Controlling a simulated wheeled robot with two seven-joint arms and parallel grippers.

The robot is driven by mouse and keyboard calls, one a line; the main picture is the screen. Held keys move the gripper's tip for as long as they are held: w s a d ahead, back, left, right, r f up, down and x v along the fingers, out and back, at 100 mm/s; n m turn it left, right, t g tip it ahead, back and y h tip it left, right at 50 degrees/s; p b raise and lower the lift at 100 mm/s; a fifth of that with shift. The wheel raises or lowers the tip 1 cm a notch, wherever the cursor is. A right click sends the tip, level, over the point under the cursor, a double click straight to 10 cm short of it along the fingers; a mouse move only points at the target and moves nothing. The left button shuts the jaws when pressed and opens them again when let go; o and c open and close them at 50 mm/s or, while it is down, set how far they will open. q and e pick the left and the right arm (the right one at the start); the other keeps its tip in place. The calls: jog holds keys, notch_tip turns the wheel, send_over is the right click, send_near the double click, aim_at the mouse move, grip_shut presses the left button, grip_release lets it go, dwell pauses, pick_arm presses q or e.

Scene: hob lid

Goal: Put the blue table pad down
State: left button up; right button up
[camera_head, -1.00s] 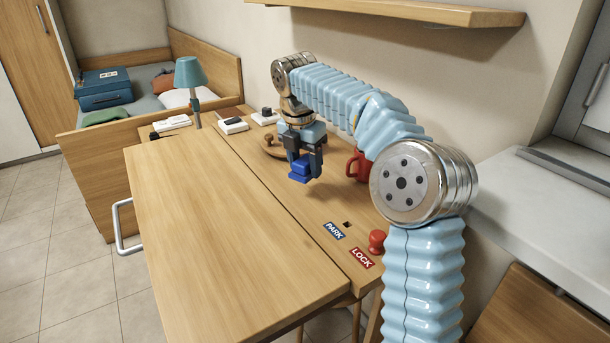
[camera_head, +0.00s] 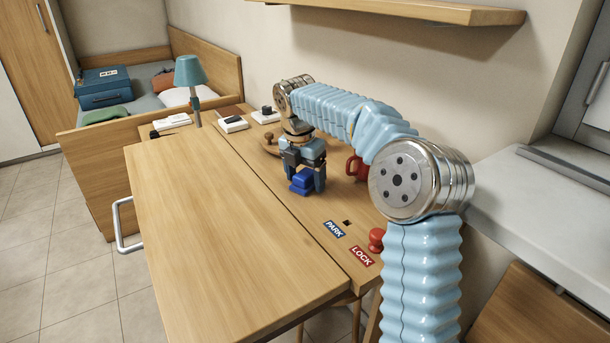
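The blue table pad (camera_head: 301,182) is a small stepped blue block. It is low at the wooden worktop, behind the seam of the large front board; whether its underside touches the wood is hard to tell. My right gripper (camera_head: 306,173) points down, with its dark fingers on either side of the pad, and appears shut on it. The contact faces are partly hidden. My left gripper is not in view.
A red mug (camera_head: 355,168) stands close to the right of the gripper, partly behind my arm. A red knob (camera_head: 376,240) and the PARK label (camera_head: 334,229) and LOCK label (camera_head: 362,256) are nearer. The large wooden board (camera_head: 215,235) is bare.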

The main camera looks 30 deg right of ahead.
aim_at(300, 177)
jog(key=shift+r, duration=0.1)
notch_tip(300, 177, up, 12)
jog(key=a, duration=0.1)
jog(key=shift+s+a, duration=0.35)
jog(key=shift+s, duration=0.05)
dwell(0.4)
